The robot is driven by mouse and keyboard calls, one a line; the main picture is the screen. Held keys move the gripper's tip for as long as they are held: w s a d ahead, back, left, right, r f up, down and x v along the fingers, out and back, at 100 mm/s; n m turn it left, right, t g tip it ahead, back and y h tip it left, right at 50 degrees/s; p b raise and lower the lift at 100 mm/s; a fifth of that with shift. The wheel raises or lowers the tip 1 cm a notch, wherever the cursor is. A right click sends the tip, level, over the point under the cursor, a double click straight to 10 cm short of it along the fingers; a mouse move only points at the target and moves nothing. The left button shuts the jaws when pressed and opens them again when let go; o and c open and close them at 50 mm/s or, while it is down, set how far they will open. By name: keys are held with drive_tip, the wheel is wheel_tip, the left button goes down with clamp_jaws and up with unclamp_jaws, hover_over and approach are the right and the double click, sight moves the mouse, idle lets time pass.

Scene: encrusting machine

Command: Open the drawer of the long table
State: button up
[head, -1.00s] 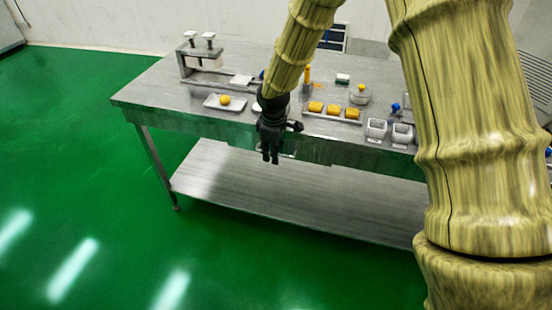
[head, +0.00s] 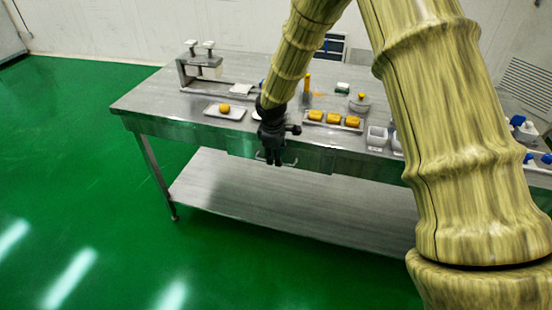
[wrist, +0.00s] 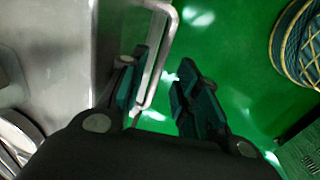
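The long table (head: 140,103) is grey metal with a lower shelf. Its drawer front (head: 308,156) is set below the tabletop's near edge and looks closed. A thin metal handle (head: 258,157) on the drawer is partly hidden by my gripper (head: 273,163), which points down in front of it. In the wrist view, my gripper (wrist: 163,60) is open with its two dark fingers apart. The handle (wrist: 171,40) shows as a silver bar beside the left finger, in the span between the fingers. I cannot tell whether a finger touches it.
On the tabletop are a white tray with a yellow ball (head: 224,108), a tray of yellow pieces (head: 333,119), a press-like stand (head: 201,67) and small grey containers (head: 377,137). The lower shelf (head: 250,190) is bare. The green floor (head: 80,180) in front is clear.

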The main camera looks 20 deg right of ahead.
drive_tip(key=shift+w+d+f, duration=0.1)
drive_tip(key=shift+w+f, duration=0.05)
drive_tip(key=shift+f, duration=0.9)
clamp_jaws()
